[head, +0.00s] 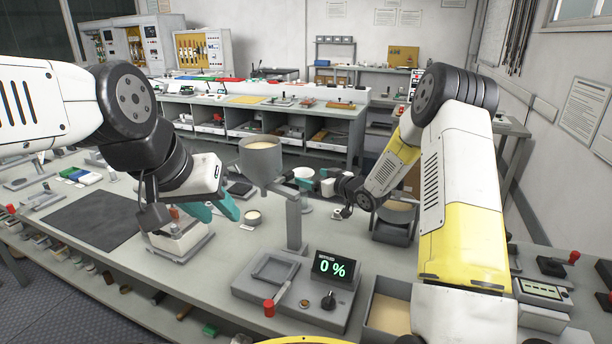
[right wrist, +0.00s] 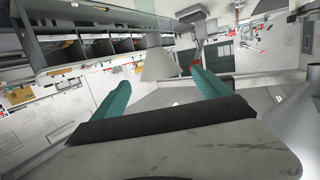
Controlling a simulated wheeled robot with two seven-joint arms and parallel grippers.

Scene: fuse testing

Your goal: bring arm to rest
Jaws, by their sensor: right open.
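My left gripper (head: 212,210) has teal fingers that stand apart with nothing seen between them. It hangs over the near bench, left of the grey funnel (head: 262,163). My right gripper (head: 304,185) is small and partly hidden behind the funnel stand in the head view. In the right wrist view, its teal fingers (right wrist: 160,90) are spread wide with nothing between them. My right arm (head: 455,180) reaches in over the right side of the bench.
A small cup (head: 253,218) sits near the funnel. A white block holder (head: 180,241) is below my left gripper. A sand-filled tray (head: 388,314) lies beside my right arm. A dark mat (head: 95,220) is clear.

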